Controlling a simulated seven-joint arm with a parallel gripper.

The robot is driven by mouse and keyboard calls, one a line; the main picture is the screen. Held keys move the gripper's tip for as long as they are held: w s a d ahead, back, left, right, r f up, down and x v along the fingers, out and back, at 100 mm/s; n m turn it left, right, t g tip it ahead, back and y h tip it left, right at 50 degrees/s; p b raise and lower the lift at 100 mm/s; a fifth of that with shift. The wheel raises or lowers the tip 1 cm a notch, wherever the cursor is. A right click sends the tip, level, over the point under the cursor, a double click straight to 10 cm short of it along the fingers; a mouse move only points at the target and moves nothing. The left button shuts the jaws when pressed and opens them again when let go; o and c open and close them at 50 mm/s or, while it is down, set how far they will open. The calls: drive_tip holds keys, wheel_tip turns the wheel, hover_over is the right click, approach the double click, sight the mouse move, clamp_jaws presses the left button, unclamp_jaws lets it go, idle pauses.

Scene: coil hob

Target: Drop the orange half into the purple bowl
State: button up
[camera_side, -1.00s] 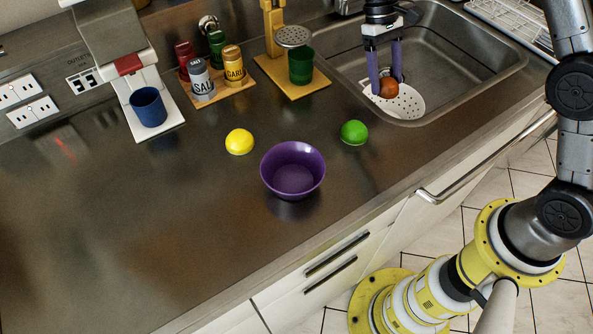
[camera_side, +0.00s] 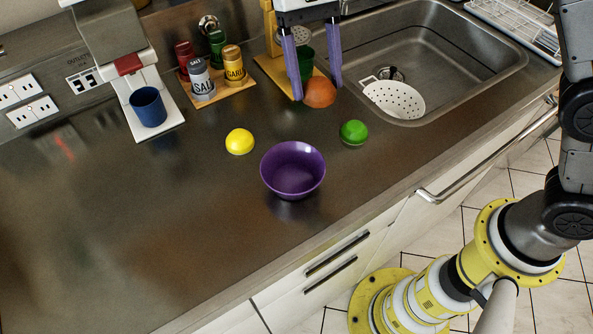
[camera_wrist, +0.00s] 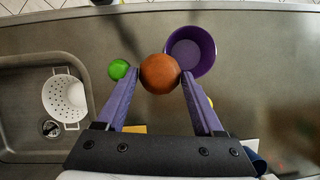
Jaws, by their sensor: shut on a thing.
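The orange half (camera_side: 320,92) is between the purple fingers of my gripper (camera_side: 317,92), which is shut on it and holds it above the counter in the side view. In the wrist view the orange half (camera_wrist: 160,73) sits between the fingertips (camera_wrist: 159,76), its rounded face towards the camera. The purple bowl (camera_side: 293,170) stands upright and empty on the counter, nearer the front edge than my gripper. In the wrist view the bowl (camera_wrist: 190,50) is just beyond the orange half, up and to the right, partly covered by it.
A yellow half fruit (camera_side: 239,141) lies left of the bowl and a green one (camera_side: 354,132) lies right. A white strainer (camera_side: 394,99) lies in the sink (camera_side: 470,60). Canisters (camera_side: 202,80), a green cup (camera_side: 304,66) and a blue cup (camera_side: 148,107) stand behind. The left counter is clear.

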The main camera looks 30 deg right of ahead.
drive_tip(key=s+a+r+n, duration=0.1)
drive_tip(key=s+a+n, duration=0.15)
drive_tip(key=a, duration=0.25)
drive_tip(key=shift+m+h, duration=0.3)
drive_tip(key=shift+m, duration=0.15)
drive_tip(key=shift+s+a+f, duration=0.1)
drive_tip(key=shift+s+f, duration=0.1)
drive_tip(key=shift+f, duration=1.25)
drive_tip(key=shift+s+a+f, duration=0.1)
drive_tip(key=shift+s+f, duration=0.1)
drive_tip(key=shift+f, duration=1.25)
drive_tip(key=o, duration=1.5)
drive_tip(key=v, duration=0.7)
drive_tip(key=shift+r, duration=0.25)
drive_tip(key=shift+w, duration=0.15)
